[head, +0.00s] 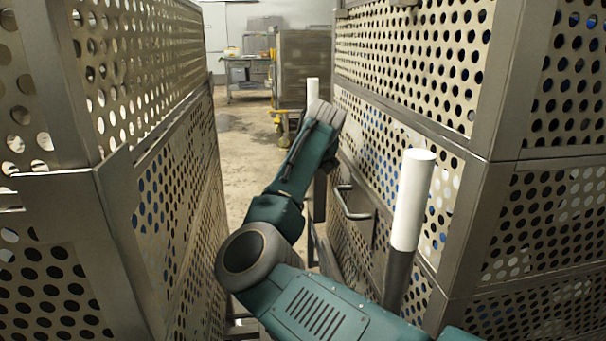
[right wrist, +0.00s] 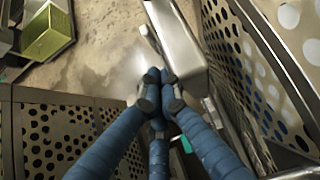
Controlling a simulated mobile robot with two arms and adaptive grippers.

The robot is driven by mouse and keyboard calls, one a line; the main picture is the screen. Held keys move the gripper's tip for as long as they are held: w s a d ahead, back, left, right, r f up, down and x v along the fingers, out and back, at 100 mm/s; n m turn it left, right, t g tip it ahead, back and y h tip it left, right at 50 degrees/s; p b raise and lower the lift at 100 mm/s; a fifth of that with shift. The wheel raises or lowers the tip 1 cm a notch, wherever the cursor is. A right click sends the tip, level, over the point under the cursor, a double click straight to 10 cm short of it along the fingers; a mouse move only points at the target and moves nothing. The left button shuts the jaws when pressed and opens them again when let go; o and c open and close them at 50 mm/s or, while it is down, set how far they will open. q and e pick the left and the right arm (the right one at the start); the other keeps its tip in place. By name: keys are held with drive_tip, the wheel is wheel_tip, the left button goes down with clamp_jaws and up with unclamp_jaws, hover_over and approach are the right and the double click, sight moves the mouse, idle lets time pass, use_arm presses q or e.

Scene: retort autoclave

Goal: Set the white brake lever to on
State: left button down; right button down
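Two white-ended levers show in the head view. The nearer white lever (head: 411,200) stands upright on a grey metal bar beside the right cage. The farther white lever (head: 313,91) shows its white end beyond my right arm; its lower part is hidden. My right arm reaches forward between the cages, and its gripper is mostly hidden behind the wrist in the head view. In the right wrist view, the blue fingers of my right gripper (right wrist: 161,86) come together at the tips, with nothing visible between them. The tips are close to a grey metal bar (right wrist: 181,50); contact cannot be told. My left gripper is out of view.
Perforated metal cages stand close on the left (head: 180,200) and right (head: 530,215), leaving a narrow gap. A metal handle (head: 352,205) sticks out from the right cage. Beyond are open floor (head: 240,140), a grey cart (head: 303,70) and a table (head: 245,85).

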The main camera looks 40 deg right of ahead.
drive_tip(key=x, duration=0.9)
drive_tip(key=shift+w+f, duration=0.25)
drive_tip(key=shift+d, duration=0.2)
